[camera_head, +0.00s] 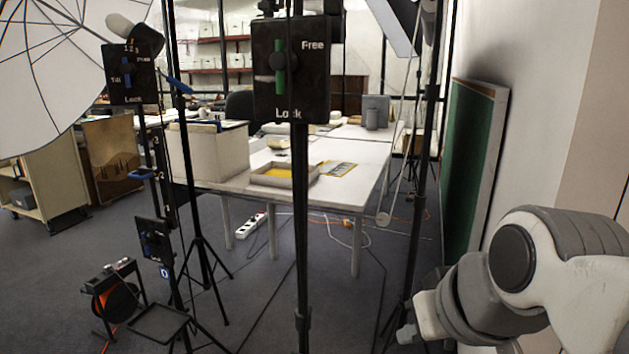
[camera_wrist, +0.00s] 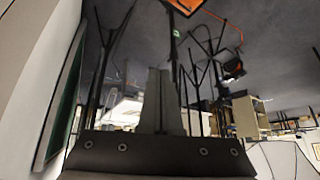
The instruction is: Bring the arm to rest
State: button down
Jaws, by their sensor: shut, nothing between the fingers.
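My gripper (camera_wrist: 160,76) shows in the wrist view, with its two grey fingers shut together and nothing between them. The wrist view is upside down, with the floor at the top. In the head view my arm (camera_head: 545,265) is bent at the lower right, close to the right wall. The fingers cannot be made out in the head view. My gripper touches nothing that I can see.
Stands with a Free/Lock panel (camera_head: 291,80) and a second panel (camera_head: 129,75) rise in front. A white table (camera_head: 350,165) bears a shallow box (camera_head: 284,183) and a large box (camera_head: 207,150). A green board (camera_head: 470,160) leans on the right wall. A cable reel (camera_head: 115,300) stands lower left.

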jog(key=s+d+f+m+g+h+p, duration=0.1)
jog(key=s+d+f+m+h+p, duration=0.1)
jog(key=s+f, duration=0.2)
notch_tip(320, 180, up, 19)
jog(key=p, duration=1.8)
jog(key=shift+w, duration=0.2)
